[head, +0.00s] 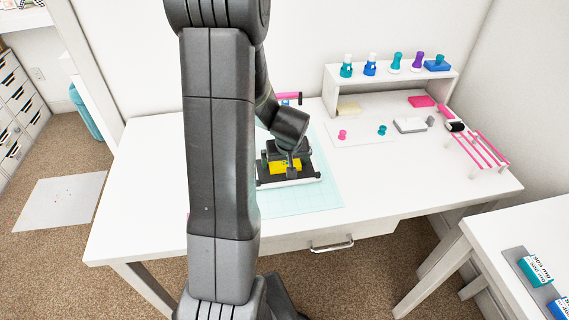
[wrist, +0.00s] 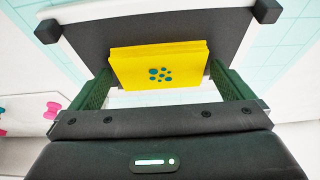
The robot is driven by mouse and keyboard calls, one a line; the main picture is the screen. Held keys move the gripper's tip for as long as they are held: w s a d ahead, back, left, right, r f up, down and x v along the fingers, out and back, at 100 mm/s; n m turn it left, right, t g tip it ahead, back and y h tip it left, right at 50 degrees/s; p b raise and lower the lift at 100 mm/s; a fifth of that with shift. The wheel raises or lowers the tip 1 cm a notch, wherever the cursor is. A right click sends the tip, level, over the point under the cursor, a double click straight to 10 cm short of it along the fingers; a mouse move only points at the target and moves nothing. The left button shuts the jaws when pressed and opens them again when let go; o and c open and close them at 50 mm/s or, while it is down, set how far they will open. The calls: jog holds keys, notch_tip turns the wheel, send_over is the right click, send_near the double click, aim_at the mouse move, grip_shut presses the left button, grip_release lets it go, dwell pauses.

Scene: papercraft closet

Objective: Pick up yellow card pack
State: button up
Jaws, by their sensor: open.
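The yellow card pack (wrist: 160,66) shows in the wrist view, with blue-green dots on its face. It sits over a dark grey panel with a pale edge and black corner blocks (wrist: 235,32). My gripper (wrist: 157,84) is open, with one green finger on each side of the pack's lower part. I cannot tell whether the fingers touch it. In the head view the yellow pack (head: 283,167) is partly hidden by my gripper (head: 287,170), which is low over the dark panel on the table.
The panel lies on a pale teal mat (head: 325,195) on the white table (head: 420,190). A small white shelf (head: 385,85) with several bottles and stamps stands at the back right. A pink-striped rack (head: 480,148) is at the right. The table's front right is clear.

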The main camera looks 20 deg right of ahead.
jog(key=shift+c, duration=0.2)
jog(key=c, duration=0.8)
